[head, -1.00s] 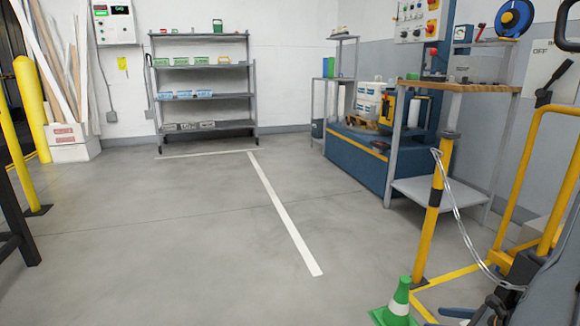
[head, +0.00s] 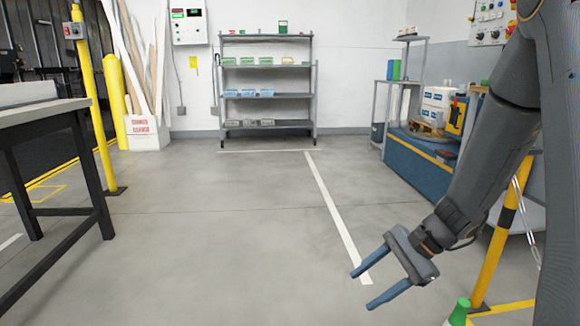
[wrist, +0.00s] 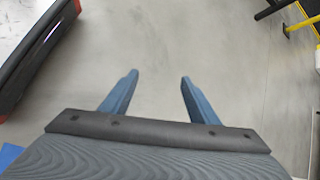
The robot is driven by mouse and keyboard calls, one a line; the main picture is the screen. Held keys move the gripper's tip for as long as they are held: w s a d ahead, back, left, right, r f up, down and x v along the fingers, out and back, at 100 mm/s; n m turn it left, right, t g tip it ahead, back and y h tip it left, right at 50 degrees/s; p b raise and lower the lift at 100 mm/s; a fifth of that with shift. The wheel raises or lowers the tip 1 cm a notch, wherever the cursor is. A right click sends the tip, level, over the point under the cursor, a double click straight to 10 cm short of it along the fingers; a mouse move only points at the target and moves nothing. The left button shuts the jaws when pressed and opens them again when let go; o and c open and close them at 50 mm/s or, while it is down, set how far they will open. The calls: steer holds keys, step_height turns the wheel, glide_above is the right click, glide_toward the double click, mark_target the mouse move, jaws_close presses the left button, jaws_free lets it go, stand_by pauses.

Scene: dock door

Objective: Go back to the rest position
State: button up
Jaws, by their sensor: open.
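My gripper (head: 362,287) hangs at the lower right of the head view, above the grey floor. Its two blue fingers are apart, with nothing between them. In the wrist view my gripper (wrist: 158,85) also shows spread fingers over bare floor. My arm reaches down from the upper right and hides part of the workbench area behind it.
A table (head: 45,113) stands at the left, near yellow posts (head: 90,95). A shelf rack (head: 267,92) is at the back wall. A green cone (head: 459,312) and a yellow-black post (head: 492,262) stand lower right. The middle floor is clear.

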steer(key=s+a+r+n+g+h, duration=0.1)
steer(key=s+a+r+n+h, duration=0.1)
steer(key=s+a+r+n, duration=0.4)
steer(key=s+a+r+n+g+h, duration=0.15)
steer(key=s+a+n, duration=0.3)
steer(key=a, duration=0.45)
steer(key=s+a+r+n+t+h+p, duration=0.1)
steer(key=s+a+r+n, duration=0.3)
steer(key=s, duration=0.3)
steer(key=s+a+r+n+t+h+p, duration=0.1)
steer(key=s+a+r+n+h, duration=0.15)
steer(key=s+n, duration=0.4)
steer(key=d+r+m+p, duration=0.3)
steer(key=d+r+p, duration=0.8)
steer(key=p, duration=0.7)
steer(key=d+r+m+p, duration=0.4)
steer(key=d+r+p, duration=0.6)
steer(key=r+p, duration=0.8)
steer(key=shift+s+d+m+h+p, duration=0.3)
steer(key=shift+s+d+h+p, duration=0.1)
steer(key=shift+p, duration=0.2)
